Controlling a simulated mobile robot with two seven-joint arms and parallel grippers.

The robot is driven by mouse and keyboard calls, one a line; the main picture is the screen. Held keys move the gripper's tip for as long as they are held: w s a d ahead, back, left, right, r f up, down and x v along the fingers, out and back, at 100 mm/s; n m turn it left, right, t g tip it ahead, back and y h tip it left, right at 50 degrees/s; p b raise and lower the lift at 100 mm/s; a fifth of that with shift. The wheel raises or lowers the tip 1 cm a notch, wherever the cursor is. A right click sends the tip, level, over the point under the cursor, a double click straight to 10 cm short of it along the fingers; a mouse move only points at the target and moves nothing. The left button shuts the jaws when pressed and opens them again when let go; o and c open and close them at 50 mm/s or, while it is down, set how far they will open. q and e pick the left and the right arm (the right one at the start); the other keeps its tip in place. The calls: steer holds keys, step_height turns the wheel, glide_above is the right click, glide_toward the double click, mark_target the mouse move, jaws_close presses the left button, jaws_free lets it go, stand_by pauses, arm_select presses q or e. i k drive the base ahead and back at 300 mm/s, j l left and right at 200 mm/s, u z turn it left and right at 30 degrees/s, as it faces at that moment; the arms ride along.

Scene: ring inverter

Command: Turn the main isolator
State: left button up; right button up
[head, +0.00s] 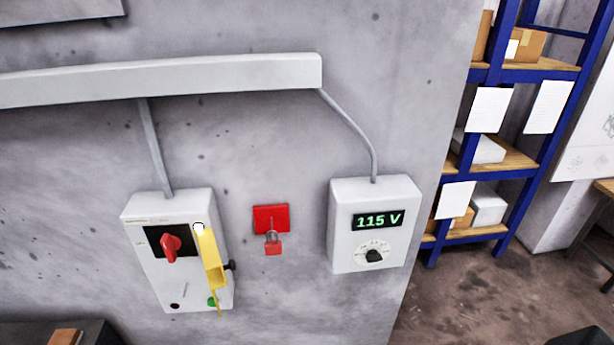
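The main isolator is most likely the red rotary handle (171,248) on a black plate, on the left grey box (150,283) fixed to the wall. The red handle stands roughly upright with a slight tilt. A yellow lever-like piece (211,258) hangs along the right side of the same box, with a small white ring at its top. A green button (212,302) and a dark button (174,306) sit at the bottom of the box. Neither of my grippers shows in the head view.
A right wall box (342,235) has a display reading 115 V and a black knob (374,256). A red wall fitting (271,218) sits between the boxes. A conduit trunk (200,76) runs above. Blue shelving (497,75) stands right. Open floor lies lower right.

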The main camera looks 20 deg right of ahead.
mark_target(170, 244)
steer(key=l+z, duration=0.15)
steer(key=z, duration=0.8)
steer(key=u, duration=1.3)
steer(key=i+j, duration=0.2)
steer(key=i+j+z, duration=0.15)
steer(key=j, duration=0.3)
steer(key=i+j, duration=0.2)
steer(key=j, duration=0.15)
steer(key=i+j+z, duration=0.15)
steer(key=j, duration=0.2)
steer(key=i+j, duration=0.15)
steer(key=j, duration=0.2)
steer(key=z, duration=0.05)
